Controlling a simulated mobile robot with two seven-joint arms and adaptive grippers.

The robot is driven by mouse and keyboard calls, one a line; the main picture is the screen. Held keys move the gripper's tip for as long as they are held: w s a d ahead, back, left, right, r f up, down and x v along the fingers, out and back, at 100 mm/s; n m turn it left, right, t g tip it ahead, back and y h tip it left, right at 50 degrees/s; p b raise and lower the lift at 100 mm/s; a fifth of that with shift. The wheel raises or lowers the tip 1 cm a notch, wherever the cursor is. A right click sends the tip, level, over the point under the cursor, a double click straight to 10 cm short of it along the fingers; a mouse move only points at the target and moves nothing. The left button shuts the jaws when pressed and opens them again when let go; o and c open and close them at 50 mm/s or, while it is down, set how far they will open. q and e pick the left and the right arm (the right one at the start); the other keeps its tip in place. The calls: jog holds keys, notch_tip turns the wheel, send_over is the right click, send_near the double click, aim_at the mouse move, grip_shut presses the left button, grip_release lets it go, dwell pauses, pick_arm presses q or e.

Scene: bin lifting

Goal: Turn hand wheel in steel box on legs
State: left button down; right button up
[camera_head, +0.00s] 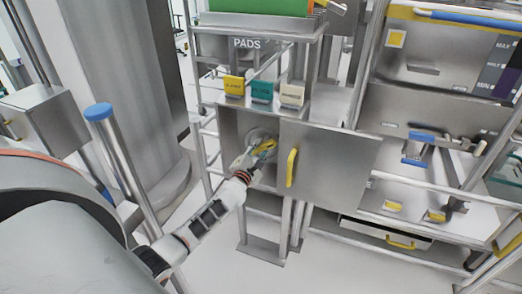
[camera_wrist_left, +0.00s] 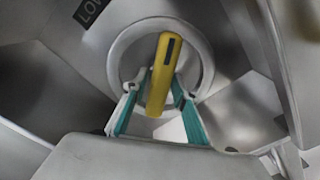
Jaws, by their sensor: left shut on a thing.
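The steel box (camera_head: 228,131) stands on legs in the middle of the head view. Its door (camera_head: 335,160), with a yellow handle (camera_head: 291,167), is swung open to the right. The hand wheel is a grey ring with a yellow grip inside the box; its ring (camera_wrist_left: 116,55) and yellow grip (camera_wrist_left: 164,62) show clearly in the wrist view. My left gripper (camera_head: 258,150) reaches into the box. In the wrist view its teal-padded fingers (camera_wrist_left: 158,108) are on either side of the yellow grip, shut on it. The wheel is partly hidden by the gripper in the head view. My right gripper is not in view.
Yellow, teal and pale label blocks (camera_head: 262,91) sit on top of the box, below a PADS sign (camera_head: 247,43). A steel rack (camera_head: 425,105) with drawers stands to the right. A large steel column (camera_head: 115,80) is on the left. Pale floor (camera_head: 225,270) is clear in front.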

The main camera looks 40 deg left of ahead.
pick_arm(q)
jog(key=n, duration=0.2)
jog(key=shift+d+f+n+b, duration=0.1)
jog(key=shift+f+n+b, duration=0.1)
jog(key=shift+n+b, duration=0.2)
jog(key=n, duration=0.2)
jog(key=shift+n+b, duration=0.35)
jog(key=shift+n, duration=0.05)
jog(key=n, duration=0.3)
jog(key=shift+d+b, duration=0.15)
jog(key=shift+b, duration=0.2)
jog(key=shift+n, duration=0.8)
jog(key=shift+r, duration=0.1)
jog(key=shift+n, duration=0.3)
jog(key=c, duration=1.8)
grip_release()
jog(key=shift+c, duration=0.2)
